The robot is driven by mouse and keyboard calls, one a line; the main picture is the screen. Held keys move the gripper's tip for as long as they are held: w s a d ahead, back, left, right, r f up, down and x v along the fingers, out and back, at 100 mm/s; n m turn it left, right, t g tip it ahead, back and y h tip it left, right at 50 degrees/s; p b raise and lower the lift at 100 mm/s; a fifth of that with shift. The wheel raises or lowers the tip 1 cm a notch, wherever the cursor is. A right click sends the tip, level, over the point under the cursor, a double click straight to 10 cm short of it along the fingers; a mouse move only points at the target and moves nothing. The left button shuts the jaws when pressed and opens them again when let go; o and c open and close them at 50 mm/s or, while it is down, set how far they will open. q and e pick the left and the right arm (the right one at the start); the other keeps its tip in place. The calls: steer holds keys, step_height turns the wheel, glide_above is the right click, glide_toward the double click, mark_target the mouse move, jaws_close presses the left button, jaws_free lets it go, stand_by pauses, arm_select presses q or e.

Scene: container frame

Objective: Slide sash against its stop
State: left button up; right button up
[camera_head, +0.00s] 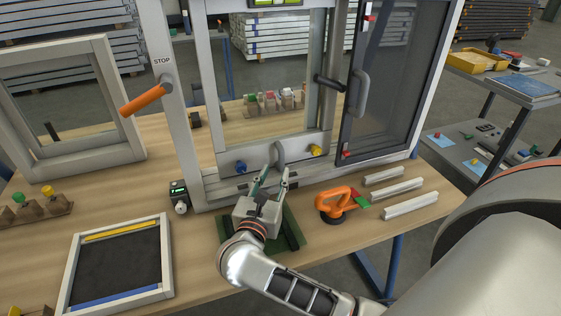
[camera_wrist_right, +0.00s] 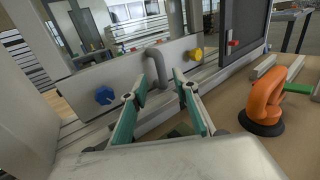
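The sash is a grey frame with a pale lower rail (camera_head: 300,150) in the middle of the head view. The rail carries a blue knob (camera_head: 240,167), a yellow knob (camera_head: 315,150) and a curved grey handle (camera_head: 278,153). The left post (camera_head: 180,130) bears a STOP label (camera_head: 162,61); I cannot tell the gap between it and the sash. My right gripper (camera_head: 271,178) is open before the handle. In the right wrist view, the handle (camera_wrist_right: 153,62) shows between the open fingertips (camera_wrist_right: 157,80), with no clear contact. My left gripper is not in view.
An orange lever (camera_head: 146,100) sticks out from the left post. A dark mesh panel (camera_head: 390,75) stands at right. An orange suction cup tool (camera_head: 335,204) and pale bars (camera_head: 410,204) lie right of my gripper. A framed dark tray (camera_head: 118,265) lies at front left.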

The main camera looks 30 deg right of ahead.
mark_target(281, 159)
steer(key=x, duration=0.6)
steer(key=shift+w+d, duration=0.15)
steer(key=shift+d, duration=0.1)
jaws_close()
